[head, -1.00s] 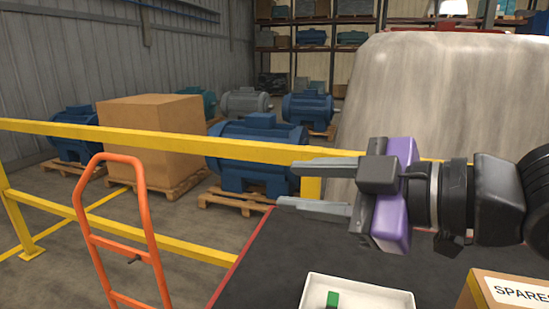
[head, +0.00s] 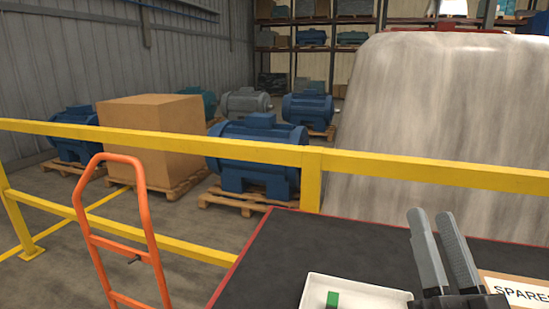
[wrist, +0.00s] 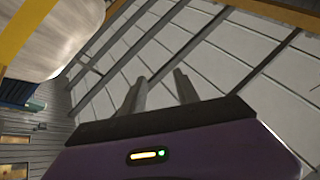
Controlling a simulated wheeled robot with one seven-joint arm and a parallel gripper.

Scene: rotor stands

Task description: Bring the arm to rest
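My gripper (head: 430,213) is at the lower right of the head view, in front of the dark table top (head: 300,255). Its two grey fingers point up, apart, with nothing between them. In the wrist view the fingers (wrist: 159,78) also stand apart and empty, against the ribbed wall and ceiling beams. The purple gripper body (wrist: 180,155) fills the bottom of that view. Most of my arm is below the head view and hidden.
A white tray (head: 385,296) with a green piece (head: 332,299) stands at the table's front. A SPARES box (head: 520,293) is right of my gripper, partly hidden. A yellow rail (head: 250,149) runs behind the table. An orange hand truck (head: 150,230) stands at left.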

